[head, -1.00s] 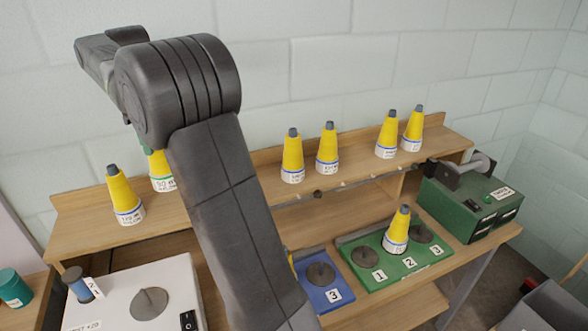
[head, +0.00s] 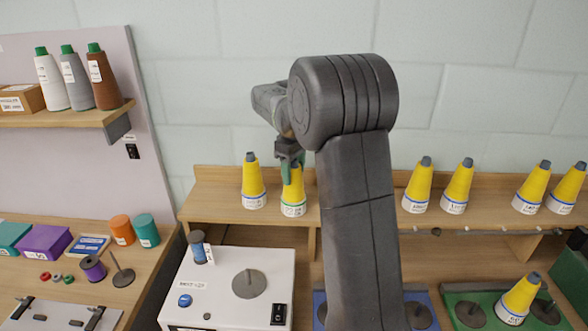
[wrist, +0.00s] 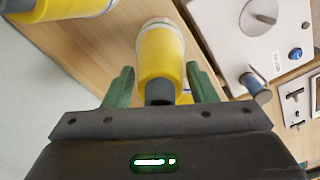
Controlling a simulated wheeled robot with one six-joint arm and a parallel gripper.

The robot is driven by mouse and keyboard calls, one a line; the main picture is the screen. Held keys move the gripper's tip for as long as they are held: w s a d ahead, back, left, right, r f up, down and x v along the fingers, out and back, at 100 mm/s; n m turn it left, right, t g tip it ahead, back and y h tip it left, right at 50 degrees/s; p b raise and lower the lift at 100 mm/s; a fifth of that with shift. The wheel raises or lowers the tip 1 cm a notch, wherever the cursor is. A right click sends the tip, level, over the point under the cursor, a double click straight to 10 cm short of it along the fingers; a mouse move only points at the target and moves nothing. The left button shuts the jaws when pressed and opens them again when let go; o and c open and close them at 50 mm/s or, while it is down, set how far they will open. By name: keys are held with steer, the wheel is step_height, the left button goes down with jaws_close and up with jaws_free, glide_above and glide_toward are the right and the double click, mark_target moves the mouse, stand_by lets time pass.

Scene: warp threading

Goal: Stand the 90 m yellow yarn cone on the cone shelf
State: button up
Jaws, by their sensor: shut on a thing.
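The yellow yarn cone (head: 293,190) with a green band round its white base is upright at the cone shelf (head: 225,218), just right of a blue-banded yellow cone (head: 254,183). Its base appears to be at the shelf board; I cannot tell for certain whether it touches. Its label is too blurred to read now. My gripper (head: 290,158) is above it, with its green fingers shut on the cone's upper part. In the wrist view the held cone (wrist: 160,55) lies between the two fingers, its grey tip toward me.
Several other yellow cones (head: 418,185) stand farther right on the shelf. A white winder box (head: 215,285) is below in front. A green board (head: 490,320) with a cone on it is at lower right.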

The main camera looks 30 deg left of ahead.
steer(key=shift+f, duration=0.1)
steer(key=o, duration=0.8)
step_height(320, 180, up, 12)
steer(key=shift+r, duration=0.2)
